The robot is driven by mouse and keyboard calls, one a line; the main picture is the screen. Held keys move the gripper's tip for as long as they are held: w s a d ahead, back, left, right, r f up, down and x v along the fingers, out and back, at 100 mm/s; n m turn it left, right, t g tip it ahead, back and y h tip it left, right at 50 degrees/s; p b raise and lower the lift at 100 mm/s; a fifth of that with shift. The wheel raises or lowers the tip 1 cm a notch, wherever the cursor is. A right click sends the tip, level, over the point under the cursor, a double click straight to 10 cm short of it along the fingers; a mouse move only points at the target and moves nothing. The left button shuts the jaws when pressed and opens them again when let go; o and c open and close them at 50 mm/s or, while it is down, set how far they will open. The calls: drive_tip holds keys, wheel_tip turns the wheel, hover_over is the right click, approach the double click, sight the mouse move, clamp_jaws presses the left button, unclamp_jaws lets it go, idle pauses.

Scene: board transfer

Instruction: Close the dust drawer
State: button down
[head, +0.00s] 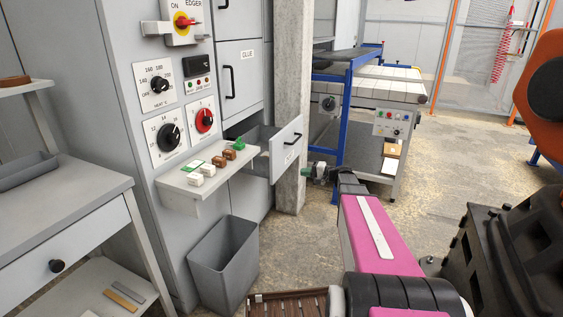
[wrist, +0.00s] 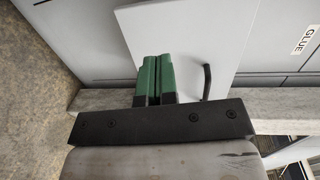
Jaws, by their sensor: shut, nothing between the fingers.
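The open drawer (head: 286,150) sticks out of the grey cabinet below the GLUE drawer. I cannot tell whether the fingers touch the front.
A small shelf (head: 190,195) with several small blocks juts from the cabinet to the left of the drawer. A grey bin (head: 222,262) stands below it. A concrete post (head: 292,90) stands close behind the drawer front. Open floor lies to the right.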

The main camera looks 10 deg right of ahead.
drive_tip(key=w+d+r+t, duration=0.1)
drive_tip(key=w+d+r, duration=0.1)
approach(277, 159)
drive_tip(key=shift+m+y, duration=0.3)
drive_tip(key=shift+y, duration=0.1)
drive_tip(key=x, duration=0.7)
drive_tip(key=shift+w+a+f, duration=0.1)
drive_tip(key=shift+a+f, duration=0.15)
drive_tip(key=x, duration=2.6)
drive_tip(key=shift+w+r, duration=0.25)
drive_tip(key=shift+w, duration=0.1)
